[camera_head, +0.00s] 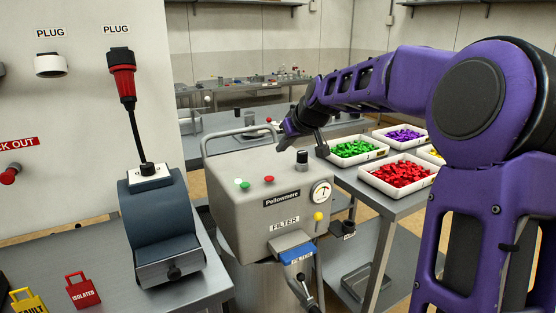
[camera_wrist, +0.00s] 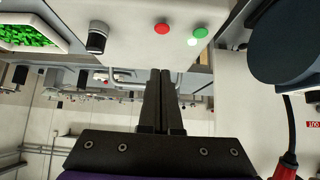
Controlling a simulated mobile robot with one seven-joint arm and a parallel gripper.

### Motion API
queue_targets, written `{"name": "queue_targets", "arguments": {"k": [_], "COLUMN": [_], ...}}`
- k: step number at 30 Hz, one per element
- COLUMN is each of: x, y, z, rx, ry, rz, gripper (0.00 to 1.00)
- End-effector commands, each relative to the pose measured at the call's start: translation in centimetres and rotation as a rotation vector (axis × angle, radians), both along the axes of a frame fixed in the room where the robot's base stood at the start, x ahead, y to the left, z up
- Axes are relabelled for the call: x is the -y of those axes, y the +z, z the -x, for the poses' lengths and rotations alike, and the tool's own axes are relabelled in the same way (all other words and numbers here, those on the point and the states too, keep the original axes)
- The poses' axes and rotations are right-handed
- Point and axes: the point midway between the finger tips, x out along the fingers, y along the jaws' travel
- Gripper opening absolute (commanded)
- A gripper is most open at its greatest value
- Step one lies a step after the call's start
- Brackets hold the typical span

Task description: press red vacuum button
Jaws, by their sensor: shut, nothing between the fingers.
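The grey vacuum unit (camera_head: 235,210), labelled Pellowmere, stands in the middle of the head view. On its top are a red button (camera_head: 269,179), a green button (camera_head: 245,185) and a white one (camera_head: 238,181). The wrist view shows the red button (camera_wrist: 162,28) just beyond my fingertips and a little apart from them, with the green (camera_wrist: 200,32) and white (camera_wrist: 192,42) buttons to its right. My gripper (camera_head: 285,130) is above the unit's far side in the head view; its fingers (camera_wrist: 158,73) are shut together and empty.
A black knob (camera_head: 302,157) stands up on the unit's top, and a tubular handle (camera_head: 228,134) runs along its far side. Trays of green pieces (camera_head: 353,149) and red pieces (camera_head: 400,175) sit on a table at right. A plug cable reel (camera_head: 160,220) stands at left.

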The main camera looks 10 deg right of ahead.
Motion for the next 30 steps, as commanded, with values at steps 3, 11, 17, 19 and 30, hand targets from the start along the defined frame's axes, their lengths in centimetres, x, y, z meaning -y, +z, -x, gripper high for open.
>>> {"name": "queue_targets", "arguments": {"k": [3,11,17,19,30], "x": [-0.6,-1.8,-2.0,-1.9,-1.9], "y": [-1.5,-5.5,-8.6,-9.4,-10.5], "z": [-1.3,-5.1,-6.1,-6.1,-6.1], "rx": [-0.003,-0.004,-0.003,-0.002,0.000], "ry": [0.004,0.004,0.000,0.000,-0.001], "rz": [-0.001,-0.002,0.001,0.002,0.002], "gripper": [0.00,0.00,0.00,0.00,0.00]}}
